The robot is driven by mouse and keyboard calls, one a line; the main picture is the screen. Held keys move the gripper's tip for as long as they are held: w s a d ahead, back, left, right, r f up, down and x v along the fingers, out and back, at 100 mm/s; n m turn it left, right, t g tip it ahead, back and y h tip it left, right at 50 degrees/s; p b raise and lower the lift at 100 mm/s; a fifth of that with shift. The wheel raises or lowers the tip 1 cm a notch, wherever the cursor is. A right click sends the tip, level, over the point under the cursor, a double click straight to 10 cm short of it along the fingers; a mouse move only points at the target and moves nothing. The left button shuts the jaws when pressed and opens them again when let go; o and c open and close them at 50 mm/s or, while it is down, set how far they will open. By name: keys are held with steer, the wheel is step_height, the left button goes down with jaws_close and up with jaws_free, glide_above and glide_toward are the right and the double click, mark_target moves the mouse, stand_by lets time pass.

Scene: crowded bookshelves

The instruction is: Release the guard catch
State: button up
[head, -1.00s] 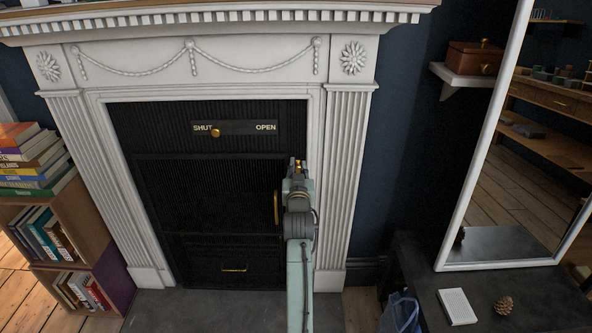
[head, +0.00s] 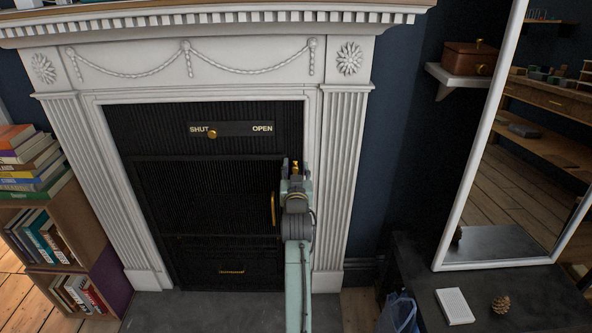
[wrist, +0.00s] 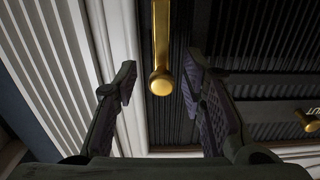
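The black ribbed guard (head: 150,210) fills the white fireplace opening. In the wrist view, a brass lever with a rounded knob end (wrist: 161,80), apparently the catch, lies on the black surface beside the white surround. The knob appears between my fingers, with gaps on both sides. My gripper (wrist: 163,92) is open and empty. In the head view, my gripper (head: 296,167) is at the guard's right edge, with a bit of brass showing between its fingertips. My own arm hides what is below.
A plate marked SHUT and OPEN (head: 238,129) has its brass knob (head: 212,134) at SHUT. A vertical brass handle (head: 273,209) is just left of my gripper. The white fluted pilaster (head: 341,180) is close on the right. Books (head: 30,165) are stacked far left.

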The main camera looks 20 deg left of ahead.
steer(key=v, duration=1.2)
